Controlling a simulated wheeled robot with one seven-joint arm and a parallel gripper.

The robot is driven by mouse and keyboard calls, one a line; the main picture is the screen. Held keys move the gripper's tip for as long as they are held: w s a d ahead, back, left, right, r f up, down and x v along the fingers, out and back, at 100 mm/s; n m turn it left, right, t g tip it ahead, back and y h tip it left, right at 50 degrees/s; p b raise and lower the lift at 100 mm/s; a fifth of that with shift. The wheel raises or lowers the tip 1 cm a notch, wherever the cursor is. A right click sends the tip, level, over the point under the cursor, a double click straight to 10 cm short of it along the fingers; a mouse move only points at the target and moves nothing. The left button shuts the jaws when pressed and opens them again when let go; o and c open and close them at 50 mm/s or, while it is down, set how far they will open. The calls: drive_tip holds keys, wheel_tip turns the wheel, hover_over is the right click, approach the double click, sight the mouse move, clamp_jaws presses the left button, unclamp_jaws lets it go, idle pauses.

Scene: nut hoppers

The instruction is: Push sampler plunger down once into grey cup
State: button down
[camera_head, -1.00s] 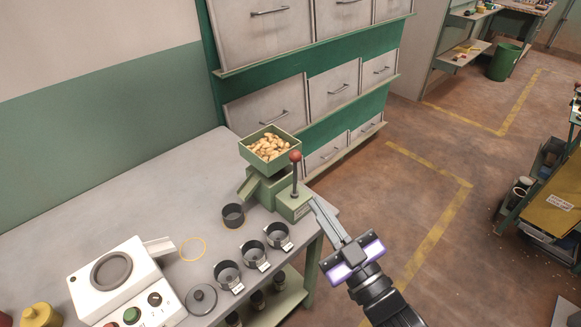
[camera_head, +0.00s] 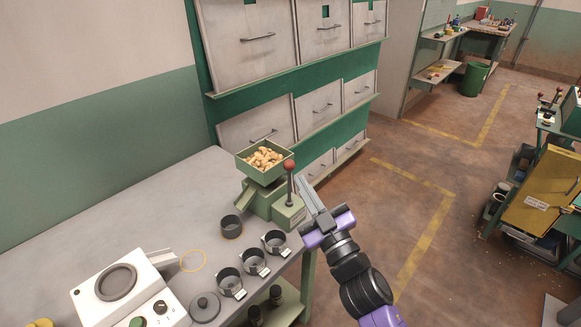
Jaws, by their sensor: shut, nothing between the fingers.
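The sampler (camera_head: 262,198) is a green machine near the table's right end, with a tray of nuts (camera_head: 264,158) on top and a chute on its left. Its plunger (camera_head: 289,167) has a red ball knob on an upright dark rod, standing raised. A dark grey cup (camera_head: 231,227) stands on the table just below and left of the chute. My gripper (camera_head: 303,181) is shut and empty. Its fingertips appear just right of the plunger rod, slightly below the knob; I cannot tell whether they touch it.
Three dark cups with labels (camera_head: 230,284) stand in a row along the table's front edge. A round dark lid (camera_head: 205,307), a yellow ring (camera_head: 193,261) and a white machine (camera_head: 122,290) are at the left. Green-framed drawers (camera_head: 320,105) rise behind the table.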

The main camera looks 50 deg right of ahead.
drive_tip(key=p+x, duration=0.4)
drive_tip(key=x, duration=0.7)
drive_tip(key=b, duration=0.3)
hover_over(289, 183)
drive_tip(key=s+a, duration=0.1)
drive_tip(key=s, duration=0.1)
drive_tip(key=shift+w+a+f, duration=0.1)
drive_tip(key=shift+f, duration=0.95)
drive_tip(key=shift+w+a+f, duration=0.1)
drive_tip(key=shift+f, duration=0.9)
